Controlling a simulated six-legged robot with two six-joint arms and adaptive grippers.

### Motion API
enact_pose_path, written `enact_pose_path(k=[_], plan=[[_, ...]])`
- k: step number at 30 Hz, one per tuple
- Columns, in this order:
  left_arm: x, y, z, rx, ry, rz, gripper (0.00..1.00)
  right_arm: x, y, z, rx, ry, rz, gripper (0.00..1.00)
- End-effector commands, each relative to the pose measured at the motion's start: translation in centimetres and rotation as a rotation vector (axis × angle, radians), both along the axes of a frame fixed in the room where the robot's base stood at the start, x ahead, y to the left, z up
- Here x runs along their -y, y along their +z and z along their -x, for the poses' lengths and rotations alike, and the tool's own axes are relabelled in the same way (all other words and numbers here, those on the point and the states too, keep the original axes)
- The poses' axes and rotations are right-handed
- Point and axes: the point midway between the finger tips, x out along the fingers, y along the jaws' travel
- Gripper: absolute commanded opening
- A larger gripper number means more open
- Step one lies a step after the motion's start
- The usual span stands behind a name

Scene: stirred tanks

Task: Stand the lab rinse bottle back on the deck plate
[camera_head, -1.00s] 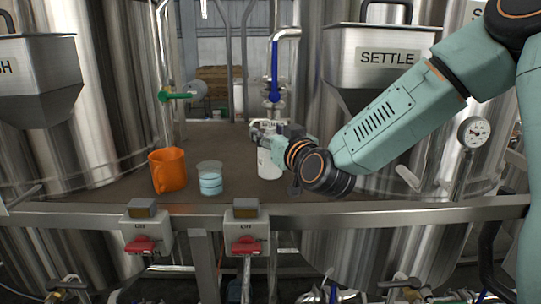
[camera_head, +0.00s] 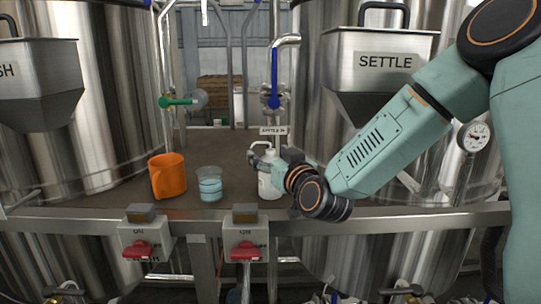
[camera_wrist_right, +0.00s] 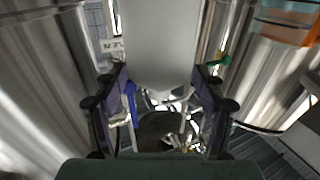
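The white lab rinse bottle (camera_head: 268,185) is upright near the front edge of the dark deck plate (camera_head: 232,150), right of the beaker in the head view. My right gripper (camera_head: 266,164) has its fingers around the bottle's body. In the right wrist view the bottle (camera_wrist_right: 160,45) fills the space between the two fingers of the gripper (camera_wrist_right: 160,95), one against each side. Whether its base touches the deck I cannot tell. My left gripper is not in view.
A metal rail (camera_head: 400,216) with two red-switch boxes runs along the front. Steel tanks (camera_head: 85,100) flank the deck. Open deck lies behind the mug and beaker.

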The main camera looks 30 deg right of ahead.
Motion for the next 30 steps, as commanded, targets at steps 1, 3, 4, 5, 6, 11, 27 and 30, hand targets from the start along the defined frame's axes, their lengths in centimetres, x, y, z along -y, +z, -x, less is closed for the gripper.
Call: enact_pose_path(k=[1,3,4,5,6,11,27,30], plan=[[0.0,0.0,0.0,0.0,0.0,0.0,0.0,0.0,0.0,0.0,0.0,0.0,0.0,0.74],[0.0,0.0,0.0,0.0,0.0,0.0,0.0,0.0,0.0,0.0,0.0,0.0,0.0,0.74],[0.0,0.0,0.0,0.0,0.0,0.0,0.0,0.0,0.0,0.0,0.0,0.0,0.0,0.74],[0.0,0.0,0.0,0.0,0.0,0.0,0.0,0.0,0.0,0.0,0.0,0.0,0.0,0.74],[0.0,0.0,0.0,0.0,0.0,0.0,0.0,0.0,0.0,0.0,0.0,0.0,0.0,0.74],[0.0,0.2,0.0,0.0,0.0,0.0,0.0,0.0,0.3,0.0,0.0,0.0,0.0,0.74],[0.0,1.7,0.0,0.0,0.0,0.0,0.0,-0.8,0.5,5.8,0.001,-0.002,-0.007,0.74],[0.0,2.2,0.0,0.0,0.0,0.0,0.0,-0.9,0.4,6.6,-0.002,-0.002,-0.006,0.74]])
